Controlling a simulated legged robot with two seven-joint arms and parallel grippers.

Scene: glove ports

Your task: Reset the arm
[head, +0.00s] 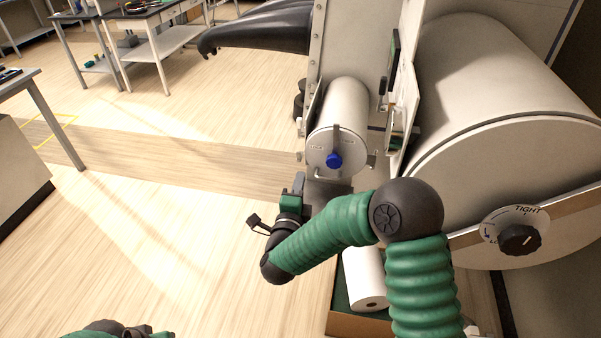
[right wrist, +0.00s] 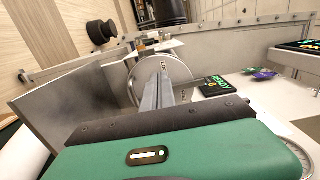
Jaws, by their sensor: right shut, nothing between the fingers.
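My right arm (head: 335,230) in its green sleeve reaches in from the lower right and bends at a dark elbow. My right gripper (head: 299,182) points away from me, left of and below the small white cylinder. In the right wrist view its fingers (right wrist: 166,92) are shut with nothing between them, in front of a pale round disc (right wrist: 148,72). A bit of my left arm (head: 115,331) shows at the bottom left edge; its jaws are out of view.
The small white cylinder (head: 342,115) has a blue knob (head: 333,160). A large drum (head: 490,90) with a dial (head: 520,238) marked TIGHT fills the right. A black glove sleeve (head: 260,30) sticks out at the top. A white roll (head: 364,278) lies in a box below my arm. Floor at left is open.

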